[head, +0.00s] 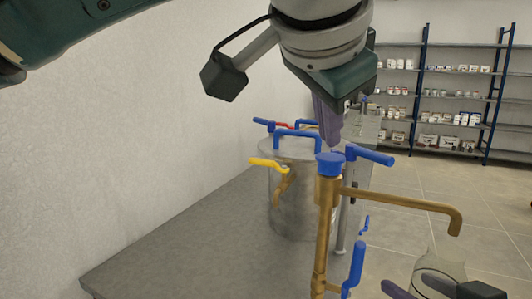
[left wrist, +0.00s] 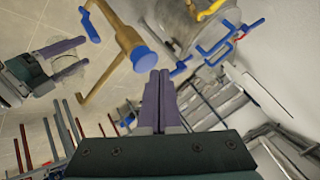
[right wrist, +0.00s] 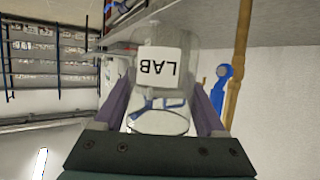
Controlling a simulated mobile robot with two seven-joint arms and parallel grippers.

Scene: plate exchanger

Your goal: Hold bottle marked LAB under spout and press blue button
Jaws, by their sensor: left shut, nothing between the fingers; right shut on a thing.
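The blue button (head: 329,162) caps a brass pipe whose spout (head: 405,202) reaches right and bends down. My left gripper (head: 333,142) is shut and empty, its fingertips just above the button. The button also shows at those fingertips in the left wrist view (left wrist: 145,61); I cannot tell whether they touch. My right gripper (right wrist: 160,108) is shut on a clear bottle (right wrist: 187,60) with a white LAB label, upside down in the right wrist view. In the head view the bottle (head: 434,266) is below the spout's end and slightly left; I cannot tell if it is directly under.
Blue handles (head: 372,156) stick out beside the pipe. A metal tank (head: 293,205) with blue, red and yellow handles stands behind on a grey table (head: 200,252). A white wall is at left. Shelves (head: 455,95) stand far back right, with open floor before them.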

